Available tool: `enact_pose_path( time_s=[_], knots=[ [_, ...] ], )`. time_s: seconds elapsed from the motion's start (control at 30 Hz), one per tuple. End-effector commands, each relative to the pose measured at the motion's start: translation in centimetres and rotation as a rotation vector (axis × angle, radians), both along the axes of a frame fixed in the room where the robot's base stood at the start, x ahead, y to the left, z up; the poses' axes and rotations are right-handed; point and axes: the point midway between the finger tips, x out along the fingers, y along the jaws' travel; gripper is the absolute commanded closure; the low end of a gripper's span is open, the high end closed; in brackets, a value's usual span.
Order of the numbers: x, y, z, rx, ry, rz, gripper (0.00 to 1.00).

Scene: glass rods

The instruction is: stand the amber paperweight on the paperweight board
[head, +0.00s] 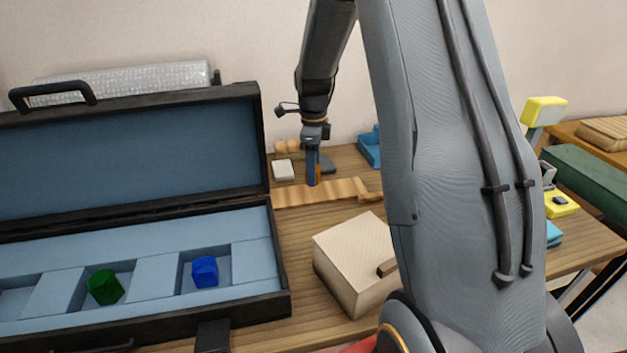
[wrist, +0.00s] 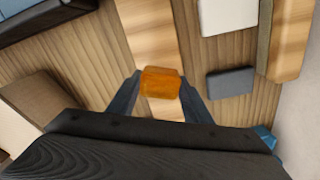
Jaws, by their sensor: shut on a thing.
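The amber paperweight (wrist: 161,83) is a rounded orange block between the two fingers of my gripper (wrist: 160,88) in the wrist view. My gripper is shut on it. In the head view my gripper (head: 313,182) points down over a pale wooden board (head: 345,190), with a sliver of amber beside its finger. The same board shows under the paperweight in the wrist view (wrist: 150,35). I cannot tell whether the paperweight touches the board. No label shows that this is the paperweight board; another wooden strip (wrist: 292,38) lies at the right of the wrist view.
A white block (head: 284,170) and a dark grey block (head: 328,165) lie behind the board. An open black case (head: 278,306) at left holds a green block (head: 105,287) and a blue block (head: 205,271). A cream box (head: 352,250) stands in front. A blue tray (head: 369,148) is behind.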

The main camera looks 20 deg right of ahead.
Motion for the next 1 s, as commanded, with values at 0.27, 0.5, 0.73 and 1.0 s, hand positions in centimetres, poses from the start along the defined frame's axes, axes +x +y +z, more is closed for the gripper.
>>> enact_pose_path(
  time_s=[0.27, 0.5, 0.73, 1.0],
  knots=[
    [-0.1, 0.0, -2.7, 0.001, 0.003, 0.000, 0.85],
    [0.0, 0.0, -4.0, -0.001, -0.001, 0.000, 0.85],
    [0.0, 0.0, -4.3, -0.001, -0.001, 0.000, 0.85],
    [0.0, 0.0, -4.3, 0.000, 0.000, 0.000, 0.36]
  ],
)
